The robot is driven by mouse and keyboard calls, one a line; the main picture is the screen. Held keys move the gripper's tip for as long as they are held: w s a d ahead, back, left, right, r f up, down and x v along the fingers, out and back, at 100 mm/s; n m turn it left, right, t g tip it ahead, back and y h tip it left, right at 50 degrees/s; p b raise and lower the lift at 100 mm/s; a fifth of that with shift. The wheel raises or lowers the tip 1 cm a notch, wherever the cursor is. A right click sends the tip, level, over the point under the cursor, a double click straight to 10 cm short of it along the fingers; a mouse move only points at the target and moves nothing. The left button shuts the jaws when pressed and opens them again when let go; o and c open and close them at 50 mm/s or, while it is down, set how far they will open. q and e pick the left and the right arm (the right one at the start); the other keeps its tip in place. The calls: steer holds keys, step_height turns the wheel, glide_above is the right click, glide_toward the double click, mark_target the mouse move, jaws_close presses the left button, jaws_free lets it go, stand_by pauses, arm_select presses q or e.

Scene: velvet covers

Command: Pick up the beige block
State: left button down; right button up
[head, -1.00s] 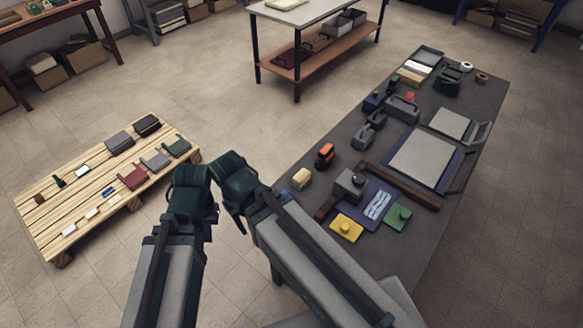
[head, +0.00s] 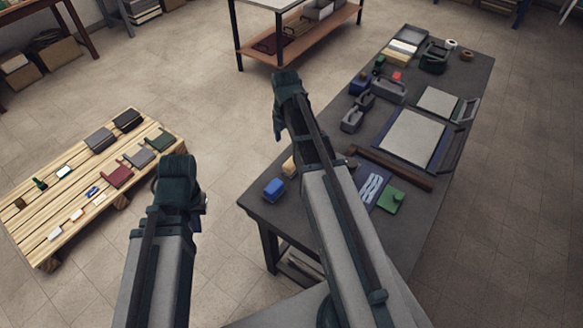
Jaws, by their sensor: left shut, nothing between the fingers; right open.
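The beige block (head: 289,167) lies on the dark grey table (head: 256,206) near its left edge. It is partly hidden behind my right arm. My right gripper (head: 279,132) is open, up and beyond the block in the picture; I see nothing in it, and its height above the table is hard to judge. My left gripper (head: 203,203) is shut and empty, left of the table over the floor, apart from the block.
A blue block (head: 274,189) sits just in front of the beige block. Grey tool-like items (head: 352,119), a brown bar (head: 390,167) and a green piece (head: 391,200) lie to the right. A wooden pallet (head: 50,252) with small items stands at left.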

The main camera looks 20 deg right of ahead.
mark_target(292, 162)
steer(key=shift+n, duration=0.8)
steer(key=f+b, duration=0.3)
steer(key=d+f+b, duration=0.1)
steer(key=f+b, duration=0.1)
steer(key=f, duration=0.1)
steer(key=d+f+b, duration=0.1)
steer(key=f+b, duration=0.1)
steer(key=b, duration=0.1)
steer(key=shift+w+d+f+b, duration=0.1)
steer(key=shift+w+f+b, duration=0.25)
steer(key=shift+w+f, duration=0.05)
step_height(292, 162, down, 5)
steer(key=b, duration=0.5)
steer(key=shift+f, duration=0.2)
steer(key=shift+r, duration=0.1)
jaws_close()
